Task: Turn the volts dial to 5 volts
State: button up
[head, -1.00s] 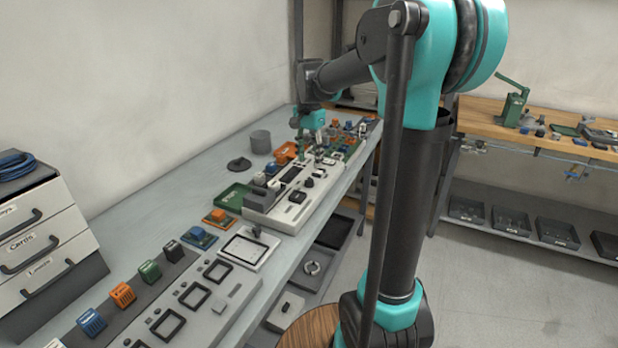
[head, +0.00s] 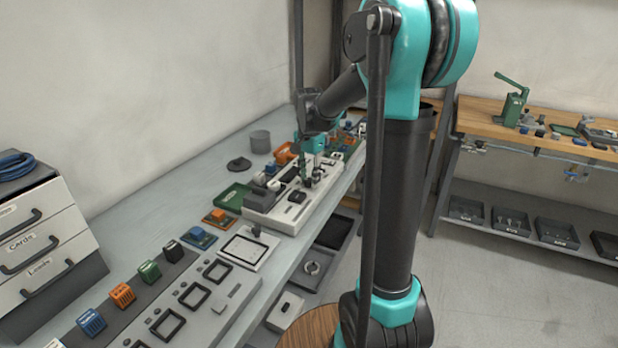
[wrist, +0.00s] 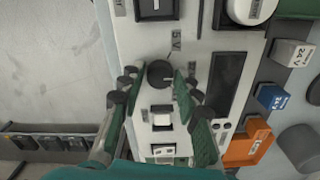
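A round dark dial (wrist: 158,73) sits on a pale panel (wrist: 135,45) in the wrist view, with a small light mark near its right side. A label that seems to read 5V is printed above and right of it. My gripper (wrist: 157,80) is open, with one green-padded finger left of the dial and one right of it. Gaps show on both sides, and I cannot tell the height of the fingertips above the panel. In the head view my gripper (head: 313,178) is over the panel on the bench, and it hides the dial there.
A rectangular dark slot (wrist: 224,90) lies right of the dial, and a white switch (wrist: 162,118) lies below it. Orange (wrist: 246,145), blue (wrist: 272,97) and white (wrist: 292,53) blocks stand to the right.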

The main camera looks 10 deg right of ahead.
grip_shut()
jog(key=shift+n, duration=0.3)
jog(key=n, duration=1.1)
jog(key=shift+n, duration=0.3)
dwell(0.4)
jog(key=o, duration=0.5)
grip_release()
